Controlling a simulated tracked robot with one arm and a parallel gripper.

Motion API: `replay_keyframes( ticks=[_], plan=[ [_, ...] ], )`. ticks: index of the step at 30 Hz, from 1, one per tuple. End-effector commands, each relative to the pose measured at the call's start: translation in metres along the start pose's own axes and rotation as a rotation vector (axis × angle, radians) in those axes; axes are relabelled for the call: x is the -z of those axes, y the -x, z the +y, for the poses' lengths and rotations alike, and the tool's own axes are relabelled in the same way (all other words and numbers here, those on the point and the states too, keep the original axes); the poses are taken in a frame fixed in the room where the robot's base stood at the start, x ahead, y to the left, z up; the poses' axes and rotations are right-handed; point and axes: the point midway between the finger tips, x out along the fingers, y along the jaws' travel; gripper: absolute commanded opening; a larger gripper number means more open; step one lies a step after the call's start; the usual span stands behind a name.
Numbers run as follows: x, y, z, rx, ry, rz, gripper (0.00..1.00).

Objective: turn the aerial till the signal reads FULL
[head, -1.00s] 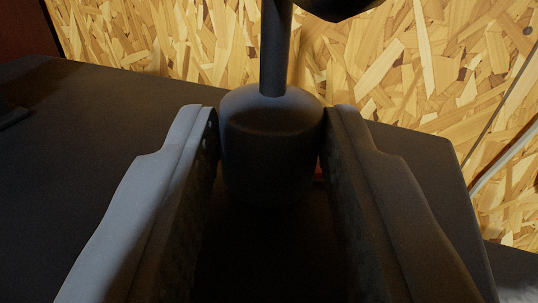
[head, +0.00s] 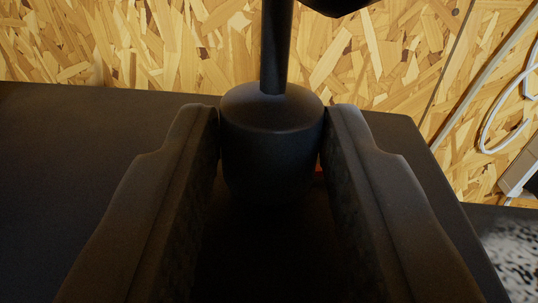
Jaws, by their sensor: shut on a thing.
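The aerial (head: 272,140) has a dark, rounded base with a thin upright rod rising from its top. The rod runs up out of the picture, and a dark rounded part shows at the top edge, right of the rod. My gripper (head: 271,145) is shut on the aerial's base, one finger against each side. The lower part of the base is in shadow between the fingers. A small bit of red shows beside the base at the right finger. No signal reading is in view.
A dark flat surface (head: 80,150) spreads around the gripper, its right edge running down to the lower right. A chipboard wall (head: 150,45) stands behind. White cables (head: 490,130) hang at the right. A speckled black and white patch (head: 515,250) lies at lower right.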

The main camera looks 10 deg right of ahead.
Motion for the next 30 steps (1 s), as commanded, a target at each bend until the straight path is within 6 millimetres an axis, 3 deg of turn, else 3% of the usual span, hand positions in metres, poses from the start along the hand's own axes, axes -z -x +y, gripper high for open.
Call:
replay_keyframes(
  ticks=[1,8,30],
  plan=[
    [-0.0081,-0.0004,-0.0017,-0.009,0.001,-0.002,0.07],
    [-0.0098,-0.0007,-0.0018,-0.054,0.001,-0.008,0.07],
    [-0.0049,-0.0009,-0.0036,-0.158,0.003,-0.007,0.07]
  ],
)
